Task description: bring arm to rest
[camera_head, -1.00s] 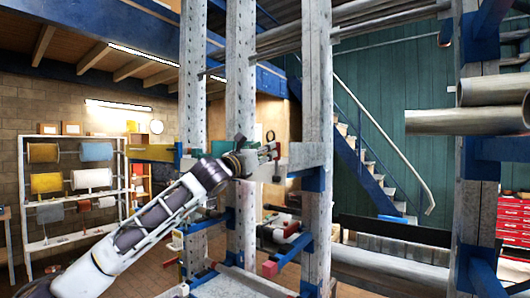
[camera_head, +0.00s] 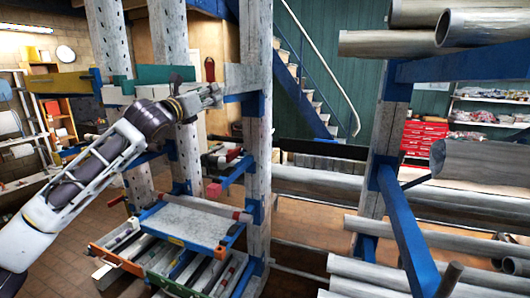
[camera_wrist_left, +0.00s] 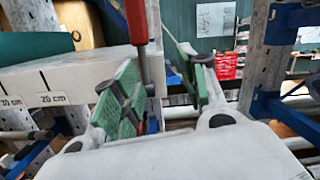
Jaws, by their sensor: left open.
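My left arm comes in from the left in the head view, and its gripper (camera_head: 213,95) is at the right end of a pale ledge on the perforated rack. In the left wrist view the gripper (camera_wrist_left: 165,85) has its two green-padded fingers spread apart. A red-handled tool (camera_head: 210,69) stands upright just behind the fingers. It also shows in the left wrist view (camera_wrist_left: 137,22), partly covered by the left finger. I cannot tell whether they touch. Nothing is clearly held. My right gripper is not in view.
The ledge (camera_wrist_left: 85,75) carries centimetre marks. Grey uprights (camera_head: 257,150) stand close to the gripper. A tray of tools and bars (camera_head: 185,222) sits below. Long pipes (camera_head: 440,225) lie on blue rack arms at right. Red drawers (camera_head: 424,138) and stairs (camera_head: 300,85) are behind.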

